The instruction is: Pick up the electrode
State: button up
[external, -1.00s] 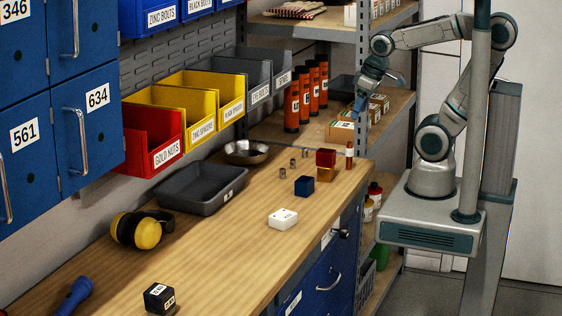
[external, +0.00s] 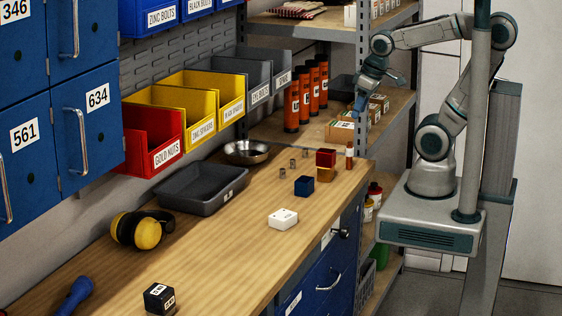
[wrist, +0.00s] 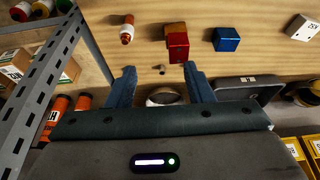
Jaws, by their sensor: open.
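No thing carries a readable electrode label. Several small grey metal pieces (external: 292,163) stand on the bench in the external view; in the wrist view one small metal piece (wrist: 162,69) shows between my fingertips. A small orange-brown tube with a white label (external: 349,156) stands at the bench's far right end; it also shows in the wrist view (wrist: 127,30). I cannot tell which of these is the electrode. My gripper (external: 360,108) is open and empty, raised at the shelf end of the bench. In the wrist view my gripper (wrist: 158,72) points down towards the bench, fingers apart.
A red block (external: 326,157) on an orange one, a blue block (external: 304,186) and a white box (external: 283,219) stand near the metal pieces. A metal bowl (external: 247,153) and grey tray (external: 205,188) lie behind. Orange bottles (external: 291,103) line the shelf. The bench's front middle is clear.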

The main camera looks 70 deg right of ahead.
aim_at(350, 147)
jog(key=shift+f, duration=0.1)
